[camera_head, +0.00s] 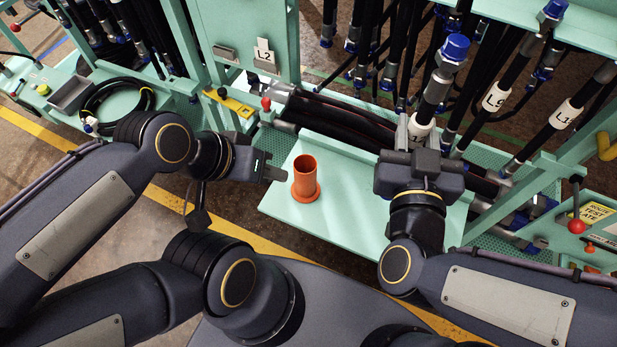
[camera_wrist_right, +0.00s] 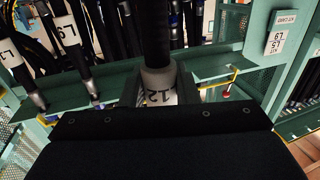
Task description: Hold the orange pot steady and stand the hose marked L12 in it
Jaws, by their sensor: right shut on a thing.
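The orange pot (camera_head: 305,178) stands upright and empty on the pale green shelf, its wide foot on the surface. My left gripper (camera_head: 277,173) is just to the left of the pot, its fingers pointing at it; a small gap seems to lie between them, and its finger spread is not clear. My right gripper (camera_head: 418,145) is shut on the L12 hose (camera_head: 436,92), which has a blue cap at its upper end. In the right wrist view the hose's white L12 label (camera_wrist_right: 160,96) shows between the fingers. The hose's lower end is hidden behind the gripper.
Hoses marked L9 (camera_head: 495,97) and L1-something (camera_head: 565,113) hang at the right. Dark hoses (camera_head: 340,120) lie along the shelf's back edge. A red-knobbed lever (camera_head: 576,226) stands at far right. The pale green shelf (camera_head: 345,215) is bare between pot and right gripper.

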